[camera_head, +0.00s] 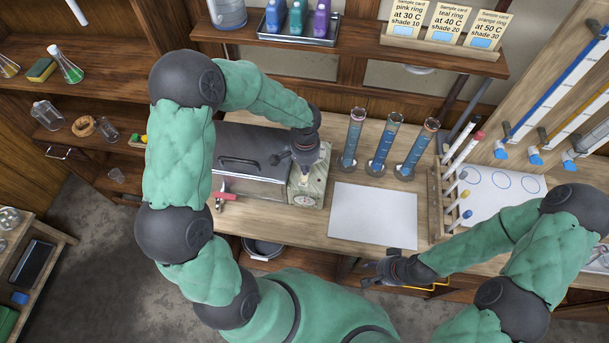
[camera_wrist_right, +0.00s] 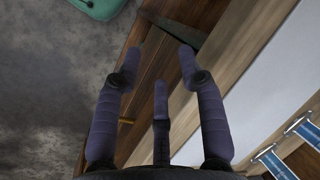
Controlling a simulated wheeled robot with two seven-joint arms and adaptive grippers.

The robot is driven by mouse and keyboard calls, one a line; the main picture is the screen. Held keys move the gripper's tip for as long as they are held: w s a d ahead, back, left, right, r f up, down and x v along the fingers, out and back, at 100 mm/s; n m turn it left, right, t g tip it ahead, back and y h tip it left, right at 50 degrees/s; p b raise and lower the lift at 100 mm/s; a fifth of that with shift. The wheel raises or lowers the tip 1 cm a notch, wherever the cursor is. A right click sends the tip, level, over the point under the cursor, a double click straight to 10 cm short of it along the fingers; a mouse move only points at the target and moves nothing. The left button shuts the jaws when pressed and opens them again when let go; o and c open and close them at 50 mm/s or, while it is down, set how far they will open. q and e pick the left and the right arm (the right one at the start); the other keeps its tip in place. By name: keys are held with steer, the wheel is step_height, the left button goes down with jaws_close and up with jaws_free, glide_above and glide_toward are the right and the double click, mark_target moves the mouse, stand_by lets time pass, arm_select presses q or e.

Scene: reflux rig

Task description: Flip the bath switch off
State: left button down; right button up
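The bath (camera_head: 245,160) is a grey metal box with a lidded top and dark handle, on the workbench left of centre. Its pale control box (camera_head: 312,188), with a round dial on the front, adjoins its right side. My left gripper (camera_head: 290,164) is just above the control box and covers part of its top. The bath switch cannot be made out; the gripper may hide it. Whether the left fingers touch anything is unclear. My right gripper (camera_head: 368,273) is at the bench's front edge, its fingers apart and empty in the right wrist view (camera_wrist_right: 162,55).
Three blue-filled cylinders (camera_head: 383,147) stand right of the control box, behind a white sheet (camera_head: 374,215). A wooden rack (camera_head: 438,205) with colour-tipped sticks stands further right. A red-handled tool (camera_head: 228,196) lies before the bath. A shelf (camera_head: 350,43) with bottles and cards hangs above.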

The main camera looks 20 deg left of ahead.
arm_select(q)
steer(key=shift+f, duration=0.35)
steer(key=shift+r+p, duration=2.1)
steer(key=shift+r, duration=1.5)
steer(key=shift+f, duration=0.1)
